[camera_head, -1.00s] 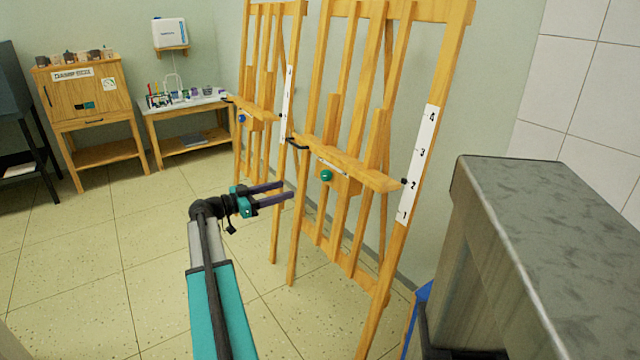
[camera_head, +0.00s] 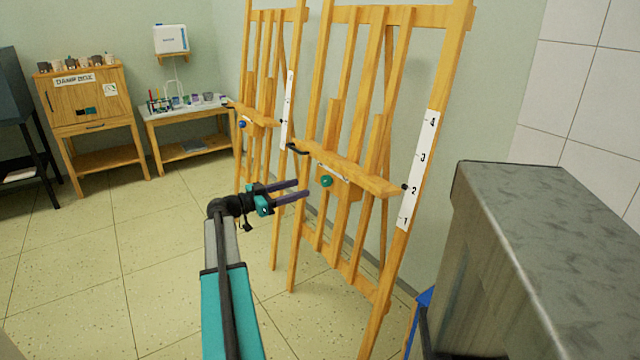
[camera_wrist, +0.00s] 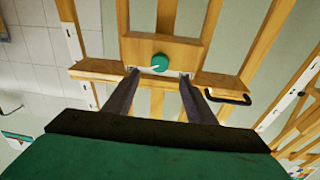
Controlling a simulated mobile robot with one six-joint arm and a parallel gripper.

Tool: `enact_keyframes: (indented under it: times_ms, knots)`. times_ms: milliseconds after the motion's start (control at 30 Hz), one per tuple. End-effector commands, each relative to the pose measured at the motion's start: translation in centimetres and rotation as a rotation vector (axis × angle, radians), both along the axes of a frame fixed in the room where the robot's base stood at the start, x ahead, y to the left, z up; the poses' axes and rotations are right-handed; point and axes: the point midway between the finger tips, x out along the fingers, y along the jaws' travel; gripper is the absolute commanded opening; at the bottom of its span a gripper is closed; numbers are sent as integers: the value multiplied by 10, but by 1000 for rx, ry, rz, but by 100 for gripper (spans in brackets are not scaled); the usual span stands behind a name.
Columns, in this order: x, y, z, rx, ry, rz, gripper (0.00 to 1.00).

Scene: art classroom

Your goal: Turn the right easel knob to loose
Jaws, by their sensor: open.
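The right easel (camera_head: 382,150) is a tall wooden frame with a shelf and a numbered white strip. Its green knob (camera_head: 326,181) sits just below the shelf; a white pointer line shows on it in the wrist view (camera_wrist: 160,62). My gripper (camera_head: 304,188) is open and empty, its two dark fingers pointing at the easel a little left of the knob in the head view. In the wrist view the knob lies between and beyond the fingertips, apart from them. I cannot read any label by the knob.
The left easel (camera_head: 262,120) with a blue knob (camera_head: 242,124) stands behind. A grey-topped block (camera_head: 560,200) is close on the right. A black handle (camera_head: 297,149) sticks out from the right easel's shelf. The tiled floor at left is clear.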

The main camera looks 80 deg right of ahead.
Motion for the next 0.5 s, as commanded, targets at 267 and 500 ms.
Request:
enact_keyframes:
  times_ms: [267, 500]
  knots:
    - [-32, -26, 0, 0, 0, -2, 51]
    - [-59, -47, 0, 0, 0, -3, 51]
